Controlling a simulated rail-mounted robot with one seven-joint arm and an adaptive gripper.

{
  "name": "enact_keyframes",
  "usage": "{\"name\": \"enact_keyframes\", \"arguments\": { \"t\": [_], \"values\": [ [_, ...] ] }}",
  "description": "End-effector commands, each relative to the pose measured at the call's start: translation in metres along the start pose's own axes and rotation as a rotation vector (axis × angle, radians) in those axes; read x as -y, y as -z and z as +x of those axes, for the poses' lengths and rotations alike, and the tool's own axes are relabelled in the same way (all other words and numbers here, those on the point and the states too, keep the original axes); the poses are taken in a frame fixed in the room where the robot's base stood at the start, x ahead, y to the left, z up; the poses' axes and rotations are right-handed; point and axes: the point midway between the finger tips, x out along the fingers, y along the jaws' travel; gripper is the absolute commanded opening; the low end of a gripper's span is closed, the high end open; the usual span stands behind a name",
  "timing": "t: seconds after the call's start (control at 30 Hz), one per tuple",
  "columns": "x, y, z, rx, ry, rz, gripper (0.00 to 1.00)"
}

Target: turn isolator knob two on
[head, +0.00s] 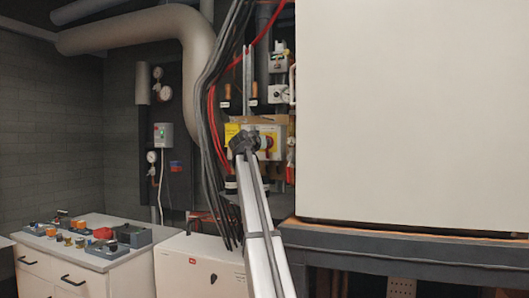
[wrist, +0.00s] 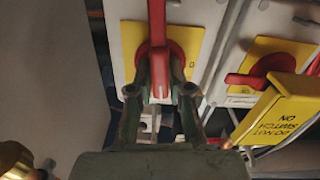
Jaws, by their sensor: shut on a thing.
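In the wrist view a red isolator knob (wrist: 157,20) on a yellow plate (wrist: 131,36) stands upright in the picture. My gripper (wrist: 160,90) has its two fingers on either side of this knob's lower end and is shut on it. A second red isolator knob (wrist: 262,70) on its own yellow plate (wrist: 290,48) lies to the right, with its handle slanting almost crosswise. I see no number on either knob. In the head view my gripper (head: 243,142) is at the isolator panel (head: 274,131) and hides part of it.
A yellow "do not switch on" tag (wrist: 273,112) hangs right of my gripper, close to the right knob. A brass-coloured part (wrist: 18,160) is at lower left. In the head view black cables (head: 205,95) run left of the panel, and a large pale cabinet (head: 410,110) fills the right.

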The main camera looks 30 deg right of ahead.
Motion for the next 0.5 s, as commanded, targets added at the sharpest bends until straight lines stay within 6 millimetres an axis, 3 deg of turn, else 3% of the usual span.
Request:
{"name": "enact_keyframes", "arguments": {
  "t": [0.5],
  "values": [
    [0.0003,0.002,0.0009,-0.003,0.001,0.143,0.0]
  ]
}}
